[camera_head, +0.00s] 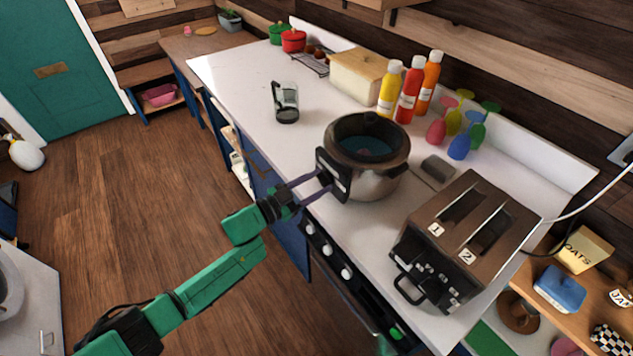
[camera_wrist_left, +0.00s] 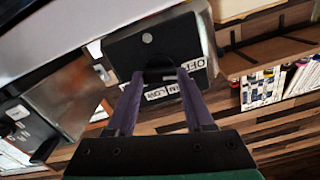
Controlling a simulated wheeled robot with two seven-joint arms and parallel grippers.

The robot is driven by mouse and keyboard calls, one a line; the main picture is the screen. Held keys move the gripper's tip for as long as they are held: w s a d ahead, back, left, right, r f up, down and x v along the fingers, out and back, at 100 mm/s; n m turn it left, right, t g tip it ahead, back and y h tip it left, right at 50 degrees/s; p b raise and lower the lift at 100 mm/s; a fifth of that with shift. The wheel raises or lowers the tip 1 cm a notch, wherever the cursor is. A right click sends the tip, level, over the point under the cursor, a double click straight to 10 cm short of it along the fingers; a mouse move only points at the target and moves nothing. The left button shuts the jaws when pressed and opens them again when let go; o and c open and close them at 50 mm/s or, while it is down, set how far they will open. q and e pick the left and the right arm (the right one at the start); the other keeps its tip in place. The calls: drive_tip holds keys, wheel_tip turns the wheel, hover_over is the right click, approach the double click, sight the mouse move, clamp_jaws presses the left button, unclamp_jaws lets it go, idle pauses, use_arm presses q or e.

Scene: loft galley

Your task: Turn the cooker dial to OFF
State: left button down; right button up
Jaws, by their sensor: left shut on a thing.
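The cooker (camera_head: 378,184) is a round silver pot with a dark rim, standing on the white counter. Its black control panel (camera_head: 326,161) faces the front left; it also shows in the left wrist view (camera_wrist_left: 140,48), with a white dot and white labels. One label reads OFF (camera_wrist_left: 194,67). My left gripper (camera_head: 326,182) is at this panel, its purple fingers shut on the dark dial (camera_wrist_left: 159,70). The fingers cover part of the dial, and I cannot tell which label it points at. My right gripper is not in view.
A brown toaster (camera_head: 468,237) stands right of the cooker. A glass jug (camera_head: 286,103) stands behind left. Sauce bottles (camera_head: 410,90) and a bread box (camera_head: 357,75) line the back. The counter's front edge and white knobs (camera_head: 328,250) lie below my left gripper.

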use_arm(q)
drive_tip(key=shift+f, duration=0.1)
idle(0.3)
drive_tip(key=shift+c, duration=1.4)
unclamp_jaws()
drive_tip(key=shift+a, duration=0.1)
drive_tip(key=b+v, duration=0.2)
drive_tip(key=v, duration=1.2)
drive_tip(key=shift+s+b, duration=0.2)
drive_tip(key=shift+b, duration=0.1)
drive_tip(key=shift+a, duration=0.15)
